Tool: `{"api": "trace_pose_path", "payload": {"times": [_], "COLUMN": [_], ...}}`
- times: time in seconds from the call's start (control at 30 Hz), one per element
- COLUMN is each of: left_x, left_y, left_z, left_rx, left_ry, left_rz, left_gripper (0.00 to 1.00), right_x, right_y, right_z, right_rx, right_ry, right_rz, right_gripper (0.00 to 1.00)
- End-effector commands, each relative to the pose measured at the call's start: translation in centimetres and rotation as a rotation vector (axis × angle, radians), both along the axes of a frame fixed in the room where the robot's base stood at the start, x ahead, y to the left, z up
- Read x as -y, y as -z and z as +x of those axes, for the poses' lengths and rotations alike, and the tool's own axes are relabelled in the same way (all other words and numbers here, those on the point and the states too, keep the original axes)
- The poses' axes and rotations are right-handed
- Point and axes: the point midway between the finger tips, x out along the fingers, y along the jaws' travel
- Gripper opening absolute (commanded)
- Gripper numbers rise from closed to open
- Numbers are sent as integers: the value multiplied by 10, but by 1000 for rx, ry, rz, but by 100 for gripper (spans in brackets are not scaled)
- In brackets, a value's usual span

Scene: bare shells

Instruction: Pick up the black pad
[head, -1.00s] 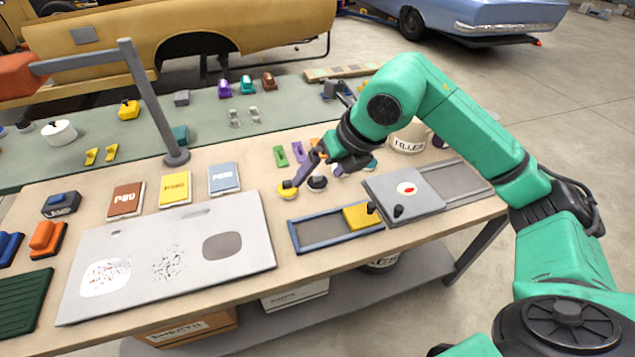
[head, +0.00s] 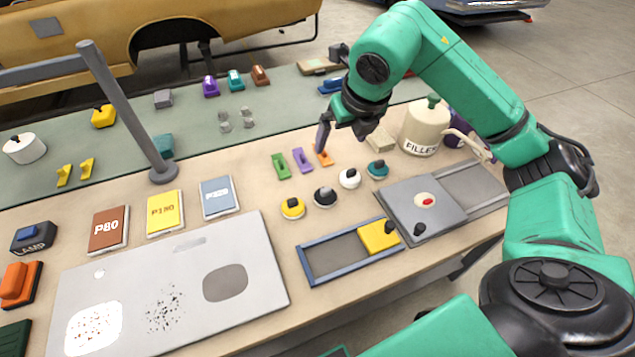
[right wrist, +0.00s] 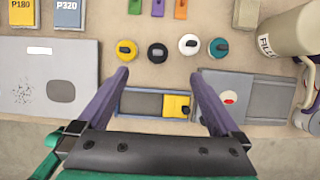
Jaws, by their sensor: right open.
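The black pad (head: 324,197) is a small round disc with a dark knob. It stands on the tan bench between the yellow pad (head: 292,208) and the white pad (head: 349,178), with the teal pad (head: 377,169) at the right end of the row. In the right wrist view the black pad (right wrist: 157,56) lies just past my fingertips, between their lines. My right gripper (head: 342,138) is open and empty, its fingers spread, above the bench. It also shows in the right wrist view (right wrist: 160,75). My left gripper is not in view.
A grey panel (head: 255,285), a blue-framed tray (head: 335,265) with a yellow slider, and a grey sliding cover (head: 400,205) lie nearer the front. The filler tub (head: 421,128) stands at the right. Green, purple and orange pieces (head: 281,165) lie behind the pads. A grey post (head: 125,110) stands left.

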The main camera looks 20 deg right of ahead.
Motion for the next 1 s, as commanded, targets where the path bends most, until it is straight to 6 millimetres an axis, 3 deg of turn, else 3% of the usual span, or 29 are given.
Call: {"api": "trace_pose_path", "payload": {"times": [0.27,0.63,0.8,1.0], "left_x": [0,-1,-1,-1], "left_y": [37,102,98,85], "left_z": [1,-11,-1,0], "left_rx": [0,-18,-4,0], "left_ry": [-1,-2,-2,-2], "left_rz": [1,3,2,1], "left_gripper": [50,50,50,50], "right_x": [0,0,0,1], "right_y": [37,102,115,160], "right_z": [0,0,5,25], "right_rx": [0,0,-5,-8], "right_ry": [0,0,1,0], "right_rz": [0,0,2,3], "right_gripper": [100,100,100,100]}}
